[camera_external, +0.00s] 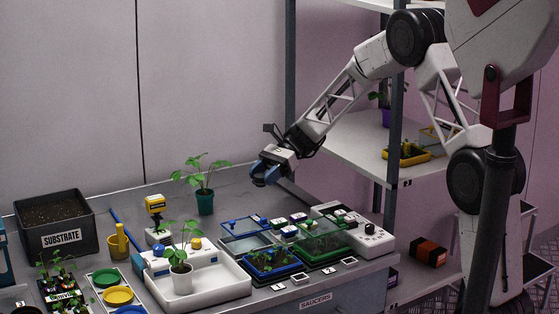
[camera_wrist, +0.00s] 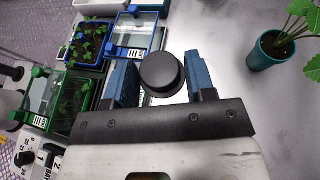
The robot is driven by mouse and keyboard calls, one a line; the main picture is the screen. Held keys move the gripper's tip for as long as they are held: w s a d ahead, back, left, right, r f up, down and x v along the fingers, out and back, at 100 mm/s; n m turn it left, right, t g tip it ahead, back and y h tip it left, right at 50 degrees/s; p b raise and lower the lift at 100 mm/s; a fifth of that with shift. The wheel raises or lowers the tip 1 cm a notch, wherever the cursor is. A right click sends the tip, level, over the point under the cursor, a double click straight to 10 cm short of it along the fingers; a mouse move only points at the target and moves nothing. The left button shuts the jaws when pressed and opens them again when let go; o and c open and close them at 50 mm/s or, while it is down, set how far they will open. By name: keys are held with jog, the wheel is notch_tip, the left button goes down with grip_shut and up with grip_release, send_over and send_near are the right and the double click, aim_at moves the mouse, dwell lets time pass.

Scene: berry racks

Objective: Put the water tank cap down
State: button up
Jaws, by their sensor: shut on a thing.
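My gripper (camera_external: 264,174) is above the back of the table, to the right of the potted plant in the dark green pot. In the wrist view my gripper (camera_wrist: 161,80) has its two blue fingers on either side of a round black cap (camera_wrist: 162,72), which I take to be the water tank cap. The gripper is shut on this cap and holds it above the pale tabletop (camera_wrist: 222,80). In the external view the cap cannot be made out at the blue fingertips. I cannot tell which thing is the water tank.
The dark green pot (camera_external: 205,201) stands close by; it also shows in the wrist view (camera_wrist: 268,52). Blue and green seedling trays (camera_external: 272,262), a white control panel (camera_external: 362,236) and a white tray unit (camera_external: 220,292) fill the front. Bare tabletop (camera_external: 240,190) lies near the gripper.

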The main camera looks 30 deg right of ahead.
aim_at(260, 181)
jog(key=shift+w+a+r+m+t, duration=0.1)
jog(key=shift+w+r+m+t, duration=0.3)
jog(key=shift+r+m+t, duration=0.2)
jog(key=shift+w+r+m+t, duration=0.35)
jog(key=shift+r+m+t, duration=0.15)
jog(key=shift+r+t, duration=0.2)
jog(key=shift+f, duration=2.5)
jog(key=shift+f, duration=0.1)
jog(key=shift+f, duration=3.05)
jog(key=shift+f, duration=1.85)
jog(key=shift+f, duration=0.15)
jog(key=o, duration=0.9)
